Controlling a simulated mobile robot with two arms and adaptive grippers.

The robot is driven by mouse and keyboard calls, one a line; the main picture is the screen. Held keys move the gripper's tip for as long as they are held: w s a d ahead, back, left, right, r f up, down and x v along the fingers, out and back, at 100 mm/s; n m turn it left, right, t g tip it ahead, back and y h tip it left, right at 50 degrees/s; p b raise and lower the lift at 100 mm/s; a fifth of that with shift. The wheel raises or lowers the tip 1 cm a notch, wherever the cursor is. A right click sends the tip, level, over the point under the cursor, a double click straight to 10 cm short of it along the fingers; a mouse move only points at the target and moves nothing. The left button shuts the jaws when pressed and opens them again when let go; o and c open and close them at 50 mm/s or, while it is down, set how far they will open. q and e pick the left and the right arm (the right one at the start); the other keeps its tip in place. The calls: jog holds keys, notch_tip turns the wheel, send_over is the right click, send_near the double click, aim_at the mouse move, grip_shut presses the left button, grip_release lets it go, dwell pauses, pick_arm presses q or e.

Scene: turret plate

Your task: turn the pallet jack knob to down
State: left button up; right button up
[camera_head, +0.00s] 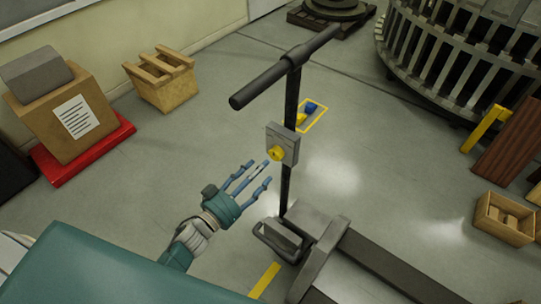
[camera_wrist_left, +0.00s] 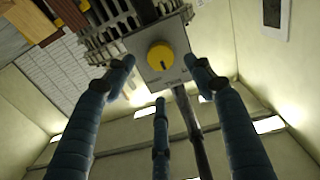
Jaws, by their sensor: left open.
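The pallet jack (camera_head: 309,237) stands on the floor with its upright handle post and black T-bar. A grey box (camera_head: 289,145) on the post carries the yellow knob (camera_head: 276,153). In the left wrist view the yellow knob (camera_wrist_left: 160,57) faces me, with a dark mark at its lower part; the label below it is too small to read. My left gripper (camera_head: 257,178) has its blue fingers spread, just short of the knob to its lower left. In the left wrist view the open fingers (camera_wrist_left: 158,85) stand around and below the grey box, apart from the knob. My right gripper is not in view.
A cardboard box (camera_head: 65,118) sits on a red base (camera_head: 97,147) at left, near a wooden crate (camera_head: 167,88). A large slatted round structure (camera_head: 455,55) stands at the back right. A small wooden box (camera_head: 503,222) lies at right. Open floor surrounds the jack.

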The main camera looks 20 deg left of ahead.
aim_at(274, 156)
pick_arm(q)
jog(key=x, duration=0.3)
jog(key=shift+w, duration=0.4)
jog(key=shift+x, duration=1)
jog(key=shift+w+d+f, duration=0.15)
jog(key=shift+w, duration=0.15)
jog(key=shift+c, duration=0.5)
jog(key=c, duration=1)
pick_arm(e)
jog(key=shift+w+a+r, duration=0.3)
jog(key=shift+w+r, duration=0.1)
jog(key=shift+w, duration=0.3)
